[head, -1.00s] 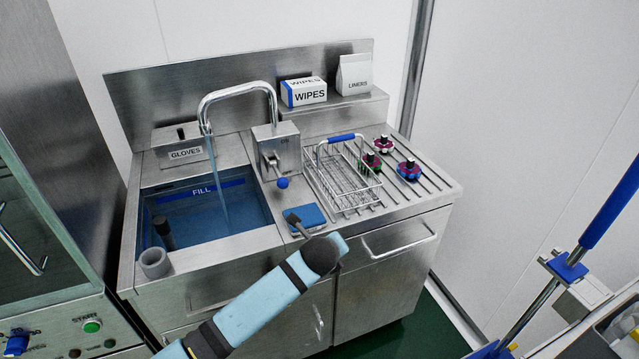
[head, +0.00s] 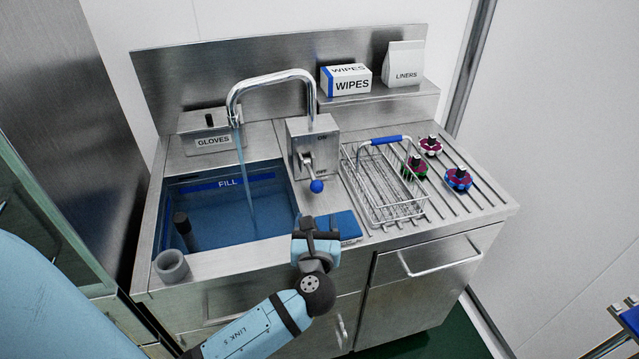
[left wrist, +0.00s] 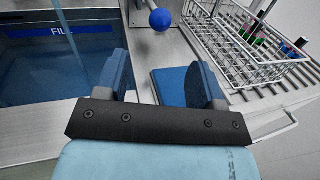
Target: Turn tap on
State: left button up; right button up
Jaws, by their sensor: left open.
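The chrome tap (head: 270,76) arches over the sink, and a stream of water runs from its spout into the blue-lit basin (head: 225,215). Its lever with a blue ball knob (head: 316,186) sticks out from the steel box marked ON, right of the spout. The knob also shows at the top of the left wrist view (left wrist: 160,19). My left gripper (head: 316,224) is open and empty, below and in front of the knob and apart from it. In the left wrist view its two fingers (left wrist: 161,80) stand apart, with the knob beyond them. My right gripper is out of view.
A blue pad (head: 346,226) lies on the counter beside my left gripper. A wire basket (head: 385,190) and several coloured knobbed parts (head: 458,179) stand on the ribbed drainer to the right. A grey cup (head: 171,266) stands at the sink's front left corner.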

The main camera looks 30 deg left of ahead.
aim_at(317, 192)
pick_arm(q)
jog(key=x, duration=1.1)
jog(key=shift+w+a, duration=0.25)
jog(key=shift+w, duration=0.1)
jog(key=shift+c, duration=0.2)
grip_shut()
jog(key=shift+r+p, duration=0.2)
jog(key=shift+p, duration=0.35)
